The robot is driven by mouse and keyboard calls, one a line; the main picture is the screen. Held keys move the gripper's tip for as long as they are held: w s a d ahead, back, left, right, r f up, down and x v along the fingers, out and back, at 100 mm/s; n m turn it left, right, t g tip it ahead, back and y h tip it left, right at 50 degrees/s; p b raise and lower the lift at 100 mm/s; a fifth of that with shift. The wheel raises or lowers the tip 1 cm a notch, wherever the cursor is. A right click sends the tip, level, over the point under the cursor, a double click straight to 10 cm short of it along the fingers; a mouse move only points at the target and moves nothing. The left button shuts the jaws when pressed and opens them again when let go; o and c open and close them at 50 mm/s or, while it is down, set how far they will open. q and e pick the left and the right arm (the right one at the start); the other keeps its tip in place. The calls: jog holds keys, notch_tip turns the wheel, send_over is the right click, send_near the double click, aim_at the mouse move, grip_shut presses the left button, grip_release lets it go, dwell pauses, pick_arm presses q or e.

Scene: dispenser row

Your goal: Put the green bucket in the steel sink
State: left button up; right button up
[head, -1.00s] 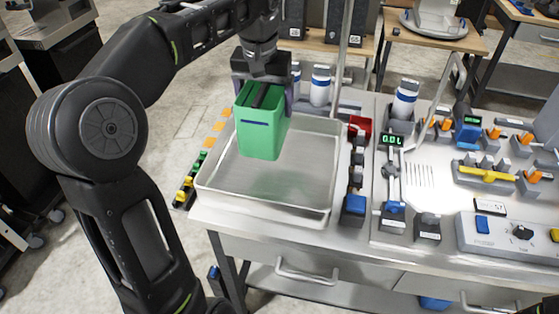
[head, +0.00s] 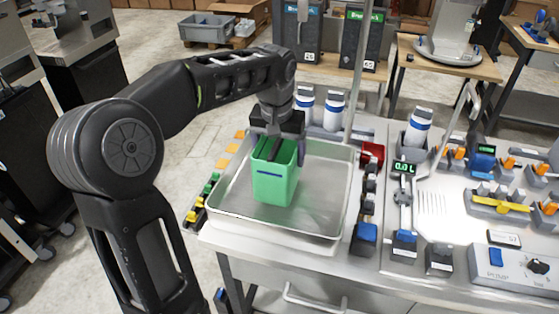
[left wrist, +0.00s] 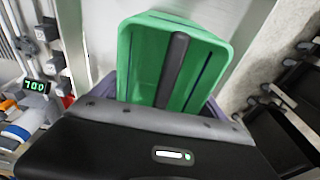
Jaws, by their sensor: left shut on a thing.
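The green bucket (head: 274,178) is upright over the left part of the steel sink (head: 322,218), a shallow rectangular basin. I cannot tell whether its base touches the sink floor. My left gripper (head: 277,138) comes down from above and is shut on the bucket at its top. In the left wrist view the bucket (left wrist: 150,50) is seen from above, open and empty, with a dark bar (left wrist: 172,70) across its mouth. The fingertips are partly hidden by the bucket and the gripper body. My right gripper does not show.
A red block (head: 372,154) and dark valves stand along the sink's right rim. White bottles (head: 333,110) with blue bands stand behind the sink, near a thin upright post (head: 359,70). Coloured clips (head: 203,198) line the left edge. The sink's right half is clear.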

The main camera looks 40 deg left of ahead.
aim_at(278, 141)
pick_arm(q)
jog(key=shift+f, duration=1.3)
jog(key=shift+f, duration=0.1)
jog(key=shift+f, duration=0.15)
jog(key=o, duration=1.5)
jog(key=shift+c, duration=0.2)
jog(key=shift+r, duration=0.2)
jog(key=r, duration=0.4)
jog(key=s+r, duration=0.1)
jog(key=r, duration=0.7)
jog(key=shift+s+d, duration=0.3)
jog(key=shift+s, duration=0.05)
